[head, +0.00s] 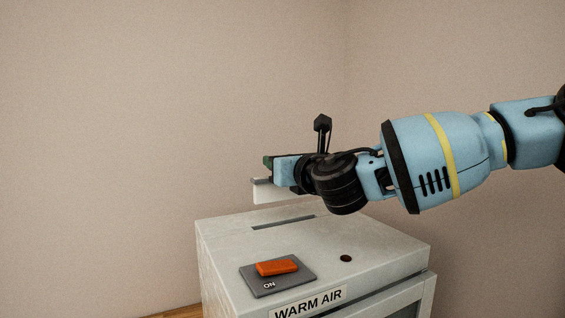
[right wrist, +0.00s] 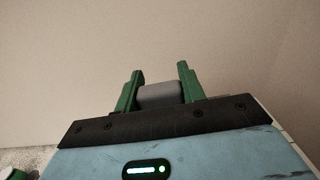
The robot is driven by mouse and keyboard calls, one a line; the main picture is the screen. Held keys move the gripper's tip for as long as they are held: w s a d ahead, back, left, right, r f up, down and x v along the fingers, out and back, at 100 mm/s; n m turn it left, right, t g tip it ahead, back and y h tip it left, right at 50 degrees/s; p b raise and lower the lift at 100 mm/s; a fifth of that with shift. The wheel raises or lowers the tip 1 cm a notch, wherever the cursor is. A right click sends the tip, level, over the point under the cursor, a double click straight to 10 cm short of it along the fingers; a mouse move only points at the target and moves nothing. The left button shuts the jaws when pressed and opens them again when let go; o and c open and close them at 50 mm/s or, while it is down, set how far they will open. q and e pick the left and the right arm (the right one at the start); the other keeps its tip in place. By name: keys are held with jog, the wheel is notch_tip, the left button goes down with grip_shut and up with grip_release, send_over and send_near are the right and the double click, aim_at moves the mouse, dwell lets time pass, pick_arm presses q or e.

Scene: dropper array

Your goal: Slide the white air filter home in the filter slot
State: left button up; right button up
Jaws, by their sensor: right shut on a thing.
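The white air filter (head: 270,195) hangs below my right gripper (head: 267,170) in the head view, above the top of the grey cabinet. My right gripper is shut on its grey grip, and in the right wrist view the green fingers stand on both sides of this grey grip (right wrist: 160,95). The filter slot (head: 283,224) is a dark narrow opening in the cabinet top, below and slightly right of the filter in the picture. The filter's lower edge appears clear of the slot. My left gripper is not in view.
The grey cabinet (head: 215,260) carries a "WARM AIR" label (head: 308,302). An orange rocker switch (head: 277,268) sits on a dark plate marked ON, in front of the slot. A small dark round hole (head: 346,258) is to its right. Plain walls stand behind.

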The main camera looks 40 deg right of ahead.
aim_at(288, 195)
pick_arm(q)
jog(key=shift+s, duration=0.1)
pick_arm(e)
jog(key=shift+s+r, duration=0.1)
jog(key=shift+f+b, duration=0.95)
jog(key=shift+f, duration=1.15)
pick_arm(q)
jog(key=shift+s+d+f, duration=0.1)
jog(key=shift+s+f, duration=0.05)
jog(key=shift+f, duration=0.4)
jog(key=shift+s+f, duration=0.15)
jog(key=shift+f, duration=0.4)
pick_arm(e)
jog(key=shift+f, duration=0.2)
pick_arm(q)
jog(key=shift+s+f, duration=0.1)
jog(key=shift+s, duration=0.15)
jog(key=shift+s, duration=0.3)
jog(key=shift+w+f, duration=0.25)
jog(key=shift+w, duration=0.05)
pick_arm(e)
jog(key=shift+f, duration=0.35)
pick_arm(q)
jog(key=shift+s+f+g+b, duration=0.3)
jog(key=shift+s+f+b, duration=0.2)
jog(key=shift+b, duration=0.15)
pick_arm(e)
jog(key=shift+f, duration=0.75)
